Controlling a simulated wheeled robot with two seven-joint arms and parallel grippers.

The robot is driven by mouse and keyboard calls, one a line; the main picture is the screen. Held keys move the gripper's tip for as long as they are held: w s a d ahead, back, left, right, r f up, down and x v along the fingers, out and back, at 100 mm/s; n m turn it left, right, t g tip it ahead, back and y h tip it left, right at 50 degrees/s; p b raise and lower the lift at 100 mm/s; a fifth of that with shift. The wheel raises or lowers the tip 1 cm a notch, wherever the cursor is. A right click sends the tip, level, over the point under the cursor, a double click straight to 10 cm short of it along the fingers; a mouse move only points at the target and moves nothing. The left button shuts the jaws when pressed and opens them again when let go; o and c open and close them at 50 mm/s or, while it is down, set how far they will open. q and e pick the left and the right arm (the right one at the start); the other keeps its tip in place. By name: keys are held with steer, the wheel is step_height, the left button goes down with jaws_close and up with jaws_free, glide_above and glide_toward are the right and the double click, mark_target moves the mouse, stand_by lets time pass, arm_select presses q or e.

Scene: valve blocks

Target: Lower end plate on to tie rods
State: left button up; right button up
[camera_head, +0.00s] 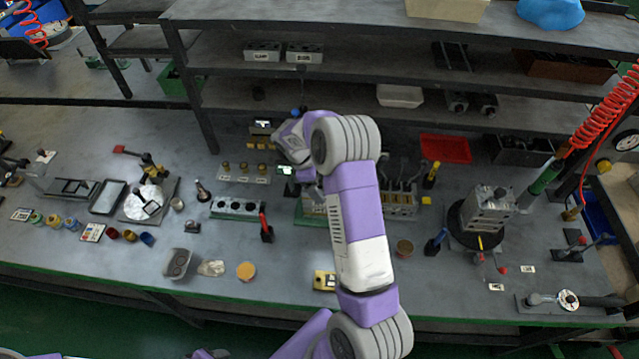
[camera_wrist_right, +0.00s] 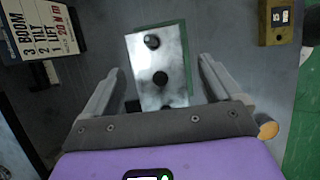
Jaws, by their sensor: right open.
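In the right wrist view a pale metal plate-like block (camera_wrist_right: 139,65) with dark round openings in a row lies between my right gripper's (camera_wrist_right: 158,68) fingers. The fingers are spread, with gaps to both sides of the block. A green strip (camera_wrist_right: 188,60) shows along its right edge. In the head view my right arm reaches over the middle of the bench and mostly hides its gripper and the block beneath. A green base (camera_head: 308,220) shows beside the arm. I cannot make out tie rods under the block. My left gripper is out of view.
A green-based block with holes (camera_head: 238,208) stands left of my arm, with a red-handled tool (camera_head: 266,230) between. A metal valve block (camera_head: 487,208) sits on a round stand at right. A yellow box (camera_head: 325,281) lies near the front. Shelves rise behind.

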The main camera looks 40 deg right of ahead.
steer(key=v, duration=0.7)
steer(key=shift+r, duration=0.35)
